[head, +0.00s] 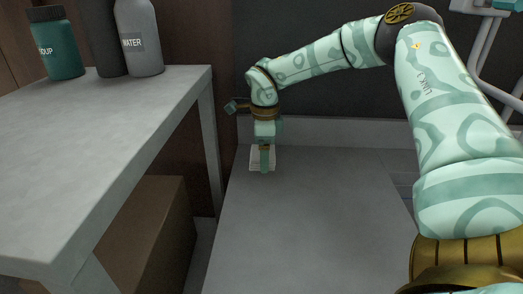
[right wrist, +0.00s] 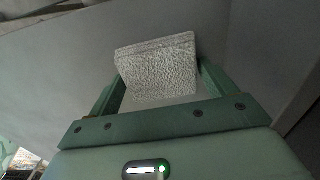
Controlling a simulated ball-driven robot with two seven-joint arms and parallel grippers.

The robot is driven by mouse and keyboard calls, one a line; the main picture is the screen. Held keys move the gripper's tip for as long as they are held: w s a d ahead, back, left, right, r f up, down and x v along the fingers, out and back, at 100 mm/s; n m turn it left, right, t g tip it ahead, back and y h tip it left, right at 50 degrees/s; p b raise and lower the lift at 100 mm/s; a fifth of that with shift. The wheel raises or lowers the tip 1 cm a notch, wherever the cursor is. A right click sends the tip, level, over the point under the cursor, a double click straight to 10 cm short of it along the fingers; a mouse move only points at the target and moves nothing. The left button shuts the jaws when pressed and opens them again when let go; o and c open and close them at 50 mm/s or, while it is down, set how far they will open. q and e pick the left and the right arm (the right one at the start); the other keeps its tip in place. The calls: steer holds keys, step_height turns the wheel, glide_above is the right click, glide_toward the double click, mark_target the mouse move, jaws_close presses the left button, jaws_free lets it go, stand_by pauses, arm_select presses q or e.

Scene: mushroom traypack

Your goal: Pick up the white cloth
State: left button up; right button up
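The white cloth (head: 254,163) is a small folded square at the far end of the low grey surface in the head view. In the right wrist view the cloth (right wrist: 157,70) is a thick, textured pad between the fingertips. My right gripper (head: 264,165) points down at the cloth, and one finger covers part of it in the head view. In the right wrist view the right gripper (right wrist: 162,75) has its fingers wide apart, one on each side of the cloth. Whether they touch its edges is hard to tell. My left gripper is not in view.
A grey table (head: 110,115) stands at the left, with a teal soup jar (head: 57,45), a grey water bottle (head: 140,40) and a dark bottle (head: 105,40) on it. A brown box (head: 150,225) sits beneath. The low grey surface (head: 310,220) is clear in front of the cloth.

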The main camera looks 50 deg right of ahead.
steer(key=c, duration=0.4)
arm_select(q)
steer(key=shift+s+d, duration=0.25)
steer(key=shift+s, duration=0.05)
arm_select(e)
steer(key=shift+c, duration=0.3)
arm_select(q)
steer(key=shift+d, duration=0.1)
arm_select(e)
steer(key=shift+r, duration=0.3)
step_height(320, 180, up, 8)
steer(key=p, duration=0.2)
steer(key=shift+r+p, duration=0.2)
steer(key=shift+p, duration=0.1)
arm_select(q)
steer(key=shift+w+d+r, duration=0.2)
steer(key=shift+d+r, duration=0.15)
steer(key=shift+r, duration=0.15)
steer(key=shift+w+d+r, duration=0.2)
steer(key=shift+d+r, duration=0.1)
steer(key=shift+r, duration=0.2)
arm_select(e)
steer(key=shift+r, duration=0.55)
